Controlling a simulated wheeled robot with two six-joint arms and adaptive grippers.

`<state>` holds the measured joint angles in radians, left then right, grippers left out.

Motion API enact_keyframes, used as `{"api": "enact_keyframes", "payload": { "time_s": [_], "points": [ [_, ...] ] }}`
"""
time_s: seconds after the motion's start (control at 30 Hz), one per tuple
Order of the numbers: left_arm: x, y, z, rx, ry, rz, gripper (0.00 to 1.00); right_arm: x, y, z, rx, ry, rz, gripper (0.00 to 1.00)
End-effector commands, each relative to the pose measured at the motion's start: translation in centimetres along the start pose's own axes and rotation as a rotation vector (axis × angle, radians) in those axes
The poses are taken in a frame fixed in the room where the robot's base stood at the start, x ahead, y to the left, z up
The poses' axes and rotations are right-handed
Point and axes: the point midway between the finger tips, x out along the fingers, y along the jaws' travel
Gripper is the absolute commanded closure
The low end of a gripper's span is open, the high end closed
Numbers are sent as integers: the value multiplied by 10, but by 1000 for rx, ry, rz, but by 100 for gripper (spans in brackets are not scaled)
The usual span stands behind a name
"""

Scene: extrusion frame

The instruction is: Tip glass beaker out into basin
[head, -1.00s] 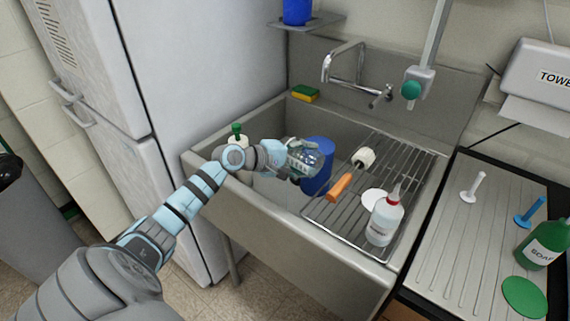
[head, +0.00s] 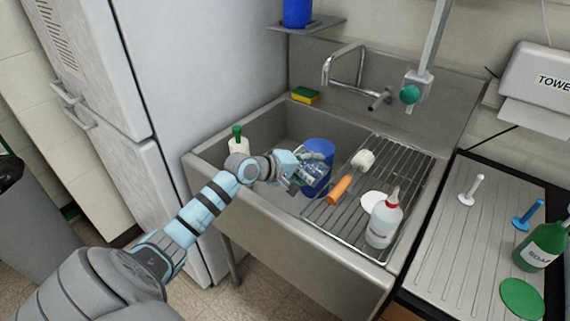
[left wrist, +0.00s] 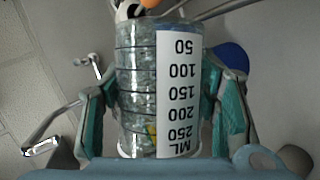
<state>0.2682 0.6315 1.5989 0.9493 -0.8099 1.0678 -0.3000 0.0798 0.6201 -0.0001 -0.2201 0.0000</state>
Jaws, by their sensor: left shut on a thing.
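The clear glass beaker (head: 311,174) is in the fingers of my left gripper (head: 301,167), above the sink basin (head: 266,189) and in front of a blue container. It looks tilted in the head view; I cannot tell how far. In the left wrist view the beaker (left wrist: 137,85) lies between both fingers, with its white scale label upside down and the 50 mark at the far end. I cannot tell whether liquid is inside. My right gripper is not in view.
The blue container (head: 319,148) stands in the basin. A rack (head: 407,165) to the right holds an orange-handled brush (head: 341,189) and a white bottle (head: 384,220). A green-topped bottle (head: 238,144) is at the left rim. The faucet (head: 345,62) is behind.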

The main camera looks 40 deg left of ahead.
Motion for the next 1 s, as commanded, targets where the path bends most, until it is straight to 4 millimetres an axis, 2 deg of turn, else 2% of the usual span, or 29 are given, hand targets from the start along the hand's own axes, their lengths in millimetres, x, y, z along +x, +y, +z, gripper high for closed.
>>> {"api": "enact_keyframes", "payload": {
  "time_s": [0.03,0.17,0.33,0.4,0.53,0.67,0.83,1.0],
  "points": [
    [-2,6,1,24,10,-11,74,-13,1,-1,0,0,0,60],
    [-6,15,1,118,53,-49,74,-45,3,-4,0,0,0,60],
    [4,-3,6,370,165,-153,74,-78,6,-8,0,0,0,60],
    [2,1,6,453,203,-185,74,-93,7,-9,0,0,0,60],
    [7,4,18,626,282,-250,74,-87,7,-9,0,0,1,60],
    [0,26,24,769,350,-307,74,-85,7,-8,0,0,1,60],
    [0,35,34,958,435,-388,74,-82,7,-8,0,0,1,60],
    [-1,39,37,1056,480,-430,74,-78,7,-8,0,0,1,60]
  ]
}}
